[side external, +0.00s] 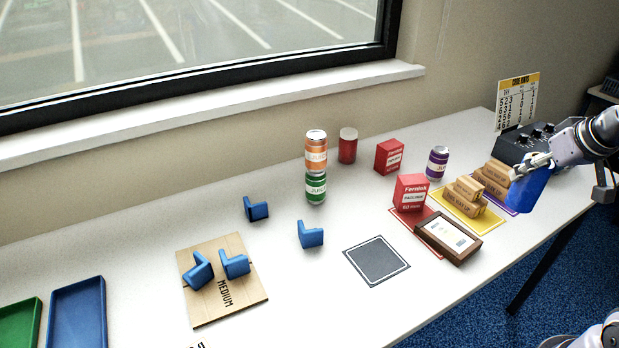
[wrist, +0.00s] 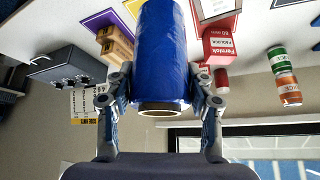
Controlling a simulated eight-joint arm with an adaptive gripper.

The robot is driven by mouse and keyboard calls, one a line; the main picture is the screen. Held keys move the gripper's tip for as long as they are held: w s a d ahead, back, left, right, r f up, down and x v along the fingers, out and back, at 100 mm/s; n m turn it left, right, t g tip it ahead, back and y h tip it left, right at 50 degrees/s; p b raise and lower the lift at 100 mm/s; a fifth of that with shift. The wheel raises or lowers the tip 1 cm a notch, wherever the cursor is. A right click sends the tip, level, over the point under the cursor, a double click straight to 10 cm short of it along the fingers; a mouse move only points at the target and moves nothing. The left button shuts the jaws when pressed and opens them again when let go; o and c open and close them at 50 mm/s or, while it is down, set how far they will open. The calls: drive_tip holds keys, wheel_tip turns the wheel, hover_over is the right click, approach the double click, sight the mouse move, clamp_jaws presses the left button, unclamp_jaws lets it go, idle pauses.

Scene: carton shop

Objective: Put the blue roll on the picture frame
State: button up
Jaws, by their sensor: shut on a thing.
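My gripper (side external: 537,164) is shut on the blue roll (side external: 526,191), holding it in the air at the right end of the table. In the wrist view the roll (wrist: 160,45) sits between both fingers, its open cardboard-rimmed end facing the camera. The picture frame (side external: 448,237), dark brown with a white picture, lies near the table's front edge, left of and below my gripper in the side view. Part of it shows at the top of the wrist view (wrist: 214,10). The roll is apart from the frame.
A red Fernlok box (side external: 410,193) stands on a red mat right behind the frame. Wooden blocks (side external: 464,194) sit on a yellow mat beside it. A grey square mat (side external: 376,261) lies empty to the left. Stacked cans (side external: 316,165) and blue brackets (side external: 311,235) are farther left.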

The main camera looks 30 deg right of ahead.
drive_tip(key=shift+w+a+f, duration=1.3)
drive_tip(key=shift+a+f, duration=0.1)
drive_tip(key=shift+f, duration=0.45)
drive_tip(key=shift+w+a+f, duration=1.35)
drive_tip(key=shift+a+f, duration=0.05)
drive_tip(key=shift+f, duration=0.4)
drive_tip(key=shift+w+a+f, duration=1.3)
drive_tip(key=shift+a+f, duration=0.1)
drive_tip(key=shift+f, duration=0.45)
drive_tip(key=shift+f, duration=0.15)
drive_tip(key=o, duration=1.3)
drive_tip(key=shift+o, duration=0.2)
drive_tip(key=shift+v, duration=6.05)
drive_tip(key=a+f+n+t+y, duration=0.1)
drive_tip(key=a+f+n+y, duration=0.1)
drive_tip(key=a+f+n, duration=0.2)
drive_tip(key=shift+w+a+f, duration=0.25)
drive_tip(key=shift+a, duration=0.55)
